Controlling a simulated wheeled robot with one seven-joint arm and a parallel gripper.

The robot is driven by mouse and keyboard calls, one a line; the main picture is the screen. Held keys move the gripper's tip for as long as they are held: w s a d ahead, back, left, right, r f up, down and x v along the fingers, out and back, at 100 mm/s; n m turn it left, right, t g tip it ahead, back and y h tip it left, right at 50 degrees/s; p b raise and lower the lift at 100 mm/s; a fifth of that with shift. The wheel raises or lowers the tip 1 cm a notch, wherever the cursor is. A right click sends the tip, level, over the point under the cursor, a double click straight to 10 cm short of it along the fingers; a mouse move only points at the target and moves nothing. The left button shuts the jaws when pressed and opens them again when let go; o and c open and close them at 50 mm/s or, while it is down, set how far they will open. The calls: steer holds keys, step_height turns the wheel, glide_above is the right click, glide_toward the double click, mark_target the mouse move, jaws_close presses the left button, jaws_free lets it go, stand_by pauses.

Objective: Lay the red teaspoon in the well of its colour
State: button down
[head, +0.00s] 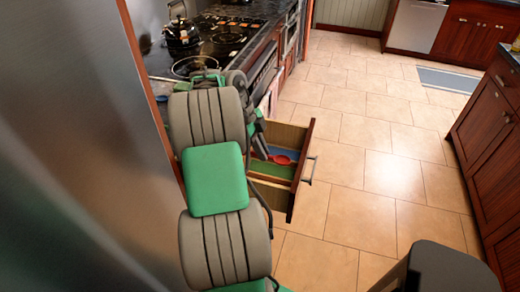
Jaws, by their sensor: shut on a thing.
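The open drawer (300,170) stands out from the cabinet below the counter, with coloured wells inside. A blue well (285,151) lies toward the back and a green well (268,170) in front of it. A red shape (283,158) shows between them, just right of my fingertips; it looks like the red teaspoon, but I cannot tell it surely from a red well floor. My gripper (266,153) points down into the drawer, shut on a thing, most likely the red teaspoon. My arm hides the drawer's left part and much of the gripper.
The drawer front has a bar handle (309,171) facing the open tiled floor (335,205). A stove (225,40) with a kettle (181,33) and pan stands behind my arm. A tall metal panel (75,130) is close on the left. Wooden cabinets (488,130) line the right.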

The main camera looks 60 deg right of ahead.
step_height(320, 180, down, 13)
steer(key=b, duration=1)
steer(key=shift+f, duration=0.2)
steer(key=c, duration=1.4)
jaws_free()
steer(key=shift+r, duration=0.15)
step_height(320, 180, up, 12)
steer(key=p, duration=0.9)
steer(key=shift+p, duration=0.4)
